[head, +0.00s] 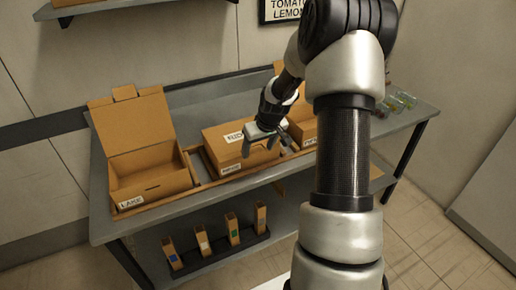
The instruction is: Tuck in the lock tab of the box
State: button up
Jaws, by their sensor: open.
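A closed cardboard box (223,147) with white labels sits in the middle of the wooden rail on the grey table. My gripper (268,145) is over the right part of this box, its fingers apart near the top front edge. Whether the fingers touch the box cannot be told. The box's lock tab cannot be made out; the gripper covers part of that area. To the left stands an open cardboard box (160,182) labelled LAKE, its lid upright with a tab on the top edge. A third box (304,128) on the right is partly hidden by my arm.
The grey table (190,97) has bare room behind the boxes. A wooden rail (215,183) runs along the boxes. Small clear items (401,101) lie at the right end. Several narrow upright boxes (233,228) stand on the lower shelf. A wall shelf is above left.

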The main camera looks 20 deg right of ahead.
jog(key=shift+f, duration=0.2)
jog(key=c, duration=1.1)
jog(key=shift+o, duration=0.2)
